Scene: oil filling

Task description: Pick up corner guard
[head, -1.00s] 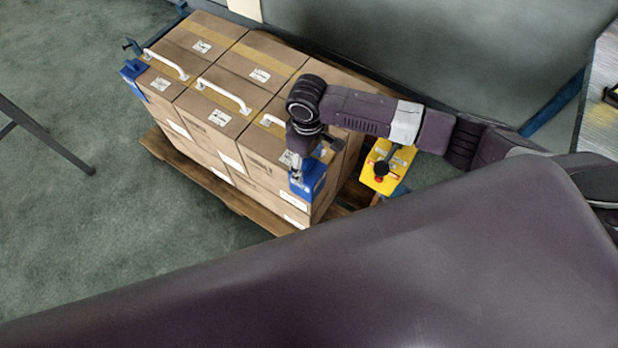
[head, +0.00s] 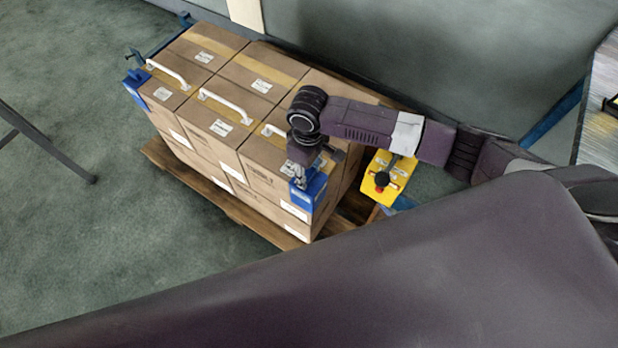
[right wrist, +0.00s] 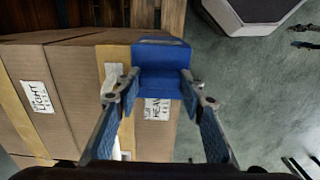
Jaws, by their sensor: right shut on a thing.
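A blue corner guard (head: 314,193) sits at the near right top corner of the stacked cartons (head: 270,160). My right gripper (head: 301,182) is at this guard from above. In the right wrist view the two fingers (right wrist: 159,84) lie on either side of the blue guard (right wrist: 160,62), with their tips against its edges, shut on it. The guard still appears to be against the carton corner; I cannot tell whether there is a gap. A second blue corner guard (head: 138,84) is on the far left corner of the stack. My left gripper is not in view.
The cartons stand on a wooden pallet (head: 215,192), with white handles (head: 226,104) on top. A yellow control box (head: 383,180) with a red button is just right of the stack. A wall stands behind. Green floor (head: 60,240) is open at left.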

